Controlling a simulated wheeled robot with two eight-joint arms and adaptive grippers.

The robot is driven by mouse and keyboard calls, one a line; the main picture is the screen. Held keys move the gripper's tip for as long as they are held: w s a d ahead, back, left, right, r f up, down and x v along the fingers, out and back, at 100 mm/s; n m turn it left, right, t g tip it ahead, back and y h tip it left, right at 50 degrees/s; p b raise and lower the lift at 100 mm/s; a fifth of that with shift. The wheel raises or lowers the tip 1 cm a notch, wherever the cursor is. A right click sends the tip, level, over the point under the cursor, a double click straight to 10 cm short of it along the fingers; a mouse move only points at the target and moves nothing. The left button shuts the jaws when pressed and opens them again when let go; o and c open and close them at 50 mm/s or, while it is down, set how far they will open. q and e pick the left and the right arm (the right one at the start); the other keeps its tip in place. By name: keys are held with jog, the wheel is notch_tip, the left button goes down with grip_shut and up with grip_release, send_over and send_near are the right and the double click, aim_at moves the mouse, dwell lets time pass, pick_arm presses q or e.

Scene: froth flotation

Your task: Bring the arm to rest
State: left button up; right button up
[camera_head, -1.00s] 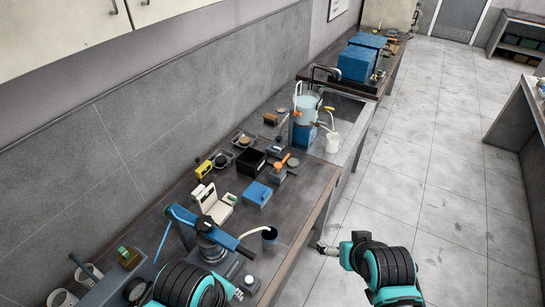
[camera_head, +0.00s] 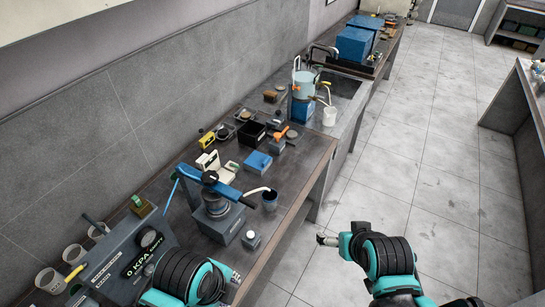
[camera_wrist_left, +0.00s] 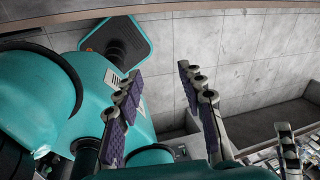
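My left arm, teal and black, comes in at the bottom of the head view in front of the near bench; its gripper is mostly hidden there. In the left wrist view my left gripper (camera_wrist_left: 160,75) has its two purple-padded fingers spread apart, with nothing between them. My right arm is bent over the floor at the bottom middle of the head view. The small dark tip of my right gripper (camera_head: 324,240) points left, clear of the bench, and nothing shows in it; its fingers are too small to tell apart.
The dark bench (camera_head: 285,205) runs along the wall. On it are a gauge box (camera_head: 130,265), a blue-handled press (camera_head: 215,215), a dark cup (camera_head: 269,199), a blue box (camera_head: 257,162) and a flotation tank (camera_head: 303,85). The tiled floor (camera_head: 430,170) at right is clear.

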pick_arm(q)
jog(key=w+a+f+n+t+b, duration=0.1)
jog(key=w+a+f+n+b, duration=0.1)
jog(key=w+f+n+b, duration=0.2)
jog(key=w+a+f+n+t+b, duration=0.2)
jog(key=w+a+f+n+b, duration=0.1)
jog(key=f+n+b, duration=0.8)
jog(key=w+a+f+n+t+y+b, duration=0.1)
jog(key=w+f+n+b, duration=0.4)
jog(key=f+b, duration=0.7)
jog(key=shift+w+a+n+t+b, duration=0.15)
jog(key=shift+a+n+t+b, duration=0.35)
jog(key=shift+a+n+b, duration=0.5)
jog(key=shift+d+p, duration=0.1)
jog(key=shift+p, duration=0.2)
